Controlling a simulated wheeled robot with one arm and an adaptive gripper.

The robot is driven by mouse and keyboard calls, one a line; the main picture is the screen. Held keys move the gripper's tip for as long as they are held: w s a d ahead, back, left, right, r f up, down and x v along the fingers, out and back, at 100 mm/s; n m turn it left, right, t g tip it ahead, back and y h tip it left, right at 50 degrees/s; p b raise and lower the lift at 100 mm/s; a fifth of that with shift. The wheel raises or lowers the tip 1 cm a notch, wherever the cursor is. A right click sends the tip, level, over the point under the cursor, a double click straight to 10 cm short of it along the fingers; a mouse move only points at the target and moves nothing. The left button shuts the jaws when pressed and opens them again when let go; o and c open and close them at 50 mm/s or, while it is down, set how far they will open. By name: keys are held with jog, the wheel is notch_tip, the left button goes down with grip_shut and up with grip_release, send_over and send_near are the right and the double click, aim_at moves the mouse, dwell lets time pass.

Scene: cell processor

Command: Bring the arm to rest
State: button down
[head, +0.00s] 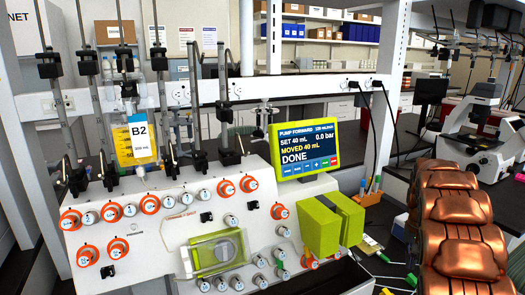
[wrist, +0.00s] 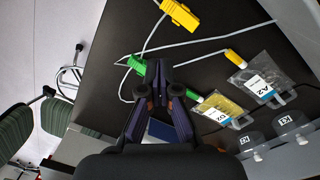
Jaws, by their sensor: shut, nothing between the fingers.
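My gripper (wrist: 158,70) shows in the wrist view with its fingers together and nothing between them. It is over a dark bench top (wrist: 215,65), and a green clip (wrist: 137,65) appears just left of the fingertips. I cannot tell whether they touch. My copper-coloured arm (head: 460,225) fills the right side of the head view; the gripper is not visible there. The cell processor (head: 150,240) stands left of the arm. Its screen (head: 305,148) reads "PUMP FORWARD", "SET 40 mL", "MOVED 40 mL", "DONE" and 0.0 bar.
A bag marked B2 (head: 138,135) hangs on the processor. In the wrist view, a bag marked A2 (wrist: 262,80), another labelled bag (wrist: 222,108), a yellow clamp (wrist: 180,14) and tubing lie on the bench. Green chairs (wrist: 35,130) stand at left. A microscope (head: 485,105) is behind my arm.

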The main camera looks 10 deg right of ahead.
jog(key=s+a+r+n, duration=0.1)
jog(key=s+a+r, duration=0.25)
jog(key=a, duration=0.45)
jog(key=s+a+r+n, duration=0.1)
jog(key=s+a+r, duration=0.2)
jog(key=s+a, duration=0.3)
jog(key=s+a+r+n, duration=0.1)
jog(key=s+a+r, duration=0.25)
jog(key=a, duration=0.55)
jog(key=s+a+f+n, duration=0.1)
jog(key=s+a+n, duration=0.1)
jog(key=s+a, duration=0.4)
jog(key=s+a+f+n+g, duration=0.1)
jog(key=s+a, duration=0.6)
jog(key=s, duration=0.8)
jog(key=shift+a+f+n, duration=0.2)
jog(key=shift+f+n, duration=0.25)
jog(key=shift+n, duration=0.45)
